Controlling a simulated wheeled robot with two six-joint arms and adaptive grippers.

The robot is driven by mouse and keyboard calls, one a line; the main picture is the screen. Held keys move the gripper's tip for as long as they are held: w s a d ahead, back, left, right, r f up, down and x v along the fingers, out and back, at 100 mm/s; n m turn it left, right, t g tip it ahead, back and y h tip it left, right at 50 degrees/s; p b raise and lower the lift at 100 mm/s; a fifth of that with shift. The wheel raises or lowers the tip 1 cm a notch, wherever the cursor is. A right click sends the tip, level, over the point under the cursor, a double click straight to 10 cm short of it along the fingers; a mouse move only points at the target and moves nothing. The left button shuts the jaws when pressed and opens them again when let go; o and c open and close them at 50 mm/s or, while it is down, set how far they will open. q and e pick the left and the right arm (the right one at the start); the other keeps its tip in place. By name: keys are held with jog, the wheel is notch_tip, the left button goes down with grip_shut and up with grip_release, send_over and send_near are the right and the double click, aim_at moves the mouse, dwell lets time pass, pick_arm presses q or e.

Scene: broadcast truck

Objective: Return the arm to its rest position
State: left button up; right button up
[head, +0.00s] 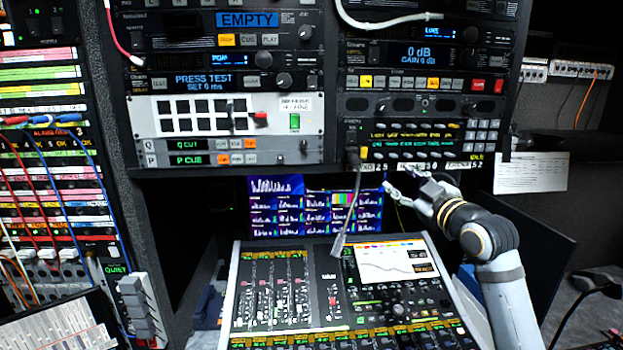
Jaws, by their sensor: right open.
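My right arm comes up from the lower right, over the right side of the mixing console (466,322). Its gripper (396,179) is open, and I see nothing between its fingers. It is just under the lower edge of the right equipment rack, in front of the dark gap beside the monitor. A grey cable (349,215) hangs from a plug (353,157) at the rack's lower left corner, left of the gripper and apart from it. My left arm and gripper are not in view.
A multi-window monitor (276,207) stands behind the console. The rack units (232,128) overhang above. A patch bay (42,160) with red and blue cables is at the left. A paper sheet (531,173) hangs at the right. A white cable (385,24) loops across the rack's top.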

jog(key=s+a+f+m+g+h, duration=0.15)
jog(key=s+f, duration=0.25)
jog(key=f, duration=0.6)
jog(key=s+f+m+g+h, duration=0.1)
jog(key=s+f+g, duration=0.2)
jog(key=f, duration=0.7)
jog(key=s+a+f+m+g+h, duration=0.1)
jog(key=s+f+m+g, duration=0.2)
jog(key=f, duration=0.7)
jog(key=s+d+f+m+g+h, duration=0.1)
jog(key=s+f+g, duration=0.1)
jog(key=s+f, duration=0.45)
jog(key=s+d+f+m+g+h, duration=0.1)
jog(key=s+f+g, duration=0.25)
jog(key=s, duration=0.65)
jog(key=s+f+m+g, duration=0.1)
jog(key=s+f+g, duration=0.1)
jog(key=s+f, duration=0.55)
jog(key=s+d+f+g+b, duration=0.1)
jog(key=s+d+f+b, duration=0.1)
jog(key=f, duration=1.2)
jog(key=s+d+f+b, duration=0.1)
jog(key=s+f, duration=0.1)
jog(key=f, duration=1.3)
jog(key=s+d+f+g+b, duration=0.1)
jog(key=s+f+b, duration=0.1)
jog(key=s+f, duration=1.5)
jog(key=shift+s+f+m+b, duration=0.3)
jog(key=shift+s+m+b, duration=0.05)
jog(key=shift+s+b, duration=0.1)
